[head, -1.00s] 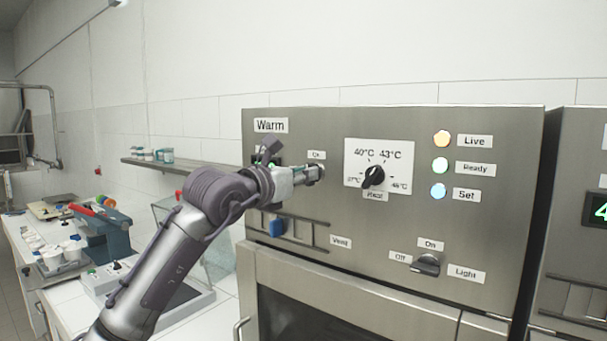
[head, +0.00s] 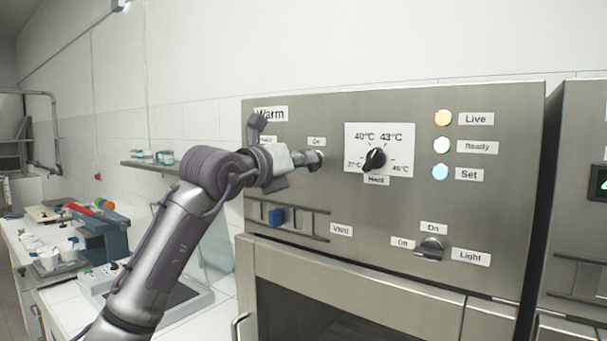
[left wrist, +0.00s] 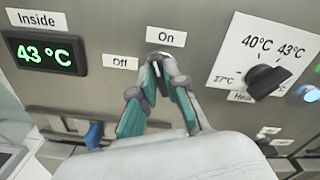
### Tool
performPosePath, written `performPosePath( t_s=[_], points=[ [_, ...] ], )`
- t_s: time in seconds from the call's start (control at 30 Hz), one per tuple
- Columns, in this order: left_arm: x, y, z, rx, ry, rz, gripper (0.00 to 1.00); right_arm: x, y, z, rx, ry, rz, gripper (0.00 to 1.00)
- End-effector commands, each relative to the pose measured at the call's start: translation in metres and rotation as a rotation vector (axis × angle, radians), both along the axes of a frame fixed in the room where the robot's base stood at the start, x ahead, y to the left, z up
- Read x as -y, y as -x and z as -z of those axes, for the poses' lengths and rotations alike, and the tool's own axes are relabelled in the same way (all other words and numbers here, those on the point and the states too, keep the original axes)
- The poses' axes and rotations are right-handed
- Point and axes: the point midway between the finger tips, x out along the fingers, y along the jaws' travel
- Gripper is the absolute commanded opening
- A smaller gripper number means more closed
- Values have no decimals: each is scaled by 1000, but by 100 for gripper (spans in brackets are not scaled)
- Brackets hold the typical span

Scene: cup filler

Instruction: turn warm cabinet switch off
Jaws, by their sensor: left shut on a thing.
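The warm cabinet (head: 300,195) is the steel unit with the Warm label. Its switch (left wrist: 158,58) is a small metal knob between the Off label (left wrist: 120,62) and the On label (left wrist: 165,37), seen in the left wrist view. My left gripper (left wrist: 160,72) is shut on the switch; its fingers hide most of it, so I cannot tell which way it points. In the head view my left gripper (head: 314,160) reaches the panel just below the On label (head: 317,141). My right gripper is not in view.
The Heat dial (head: 374,159) is close on the right. Live, Ready and Set lamps (head: 442,146) and a Light switch (head: 430,250) are farther right. A blue Vent slider (head: 277,217) is below. The Inside display (left wrist: 50,55) reads 43 °C. A cluttered counter (head: 70,292) is at left.

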Motion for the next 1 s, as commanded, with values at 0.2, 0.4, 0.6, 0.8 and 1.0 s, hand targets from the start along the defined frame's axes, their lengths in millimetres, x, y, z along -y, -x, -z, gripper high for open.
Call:
performPosePath(
  t_s=[0.2,0.4,0.6,0.8,1.0],
  points=[
    [-1,0,2,-119,171,-1,0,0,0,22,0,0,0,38],
    [-2,0,2,-230,324,0,0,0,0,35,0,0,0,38],
    [-3,-1,2,-341,478,-1,0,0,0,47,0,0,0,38],
    [-3,-1,3,-449,627,0,0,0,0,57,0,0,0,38],
    [-3,-2,4,-544,756,-1,0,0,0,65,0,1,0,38]
  ],
)
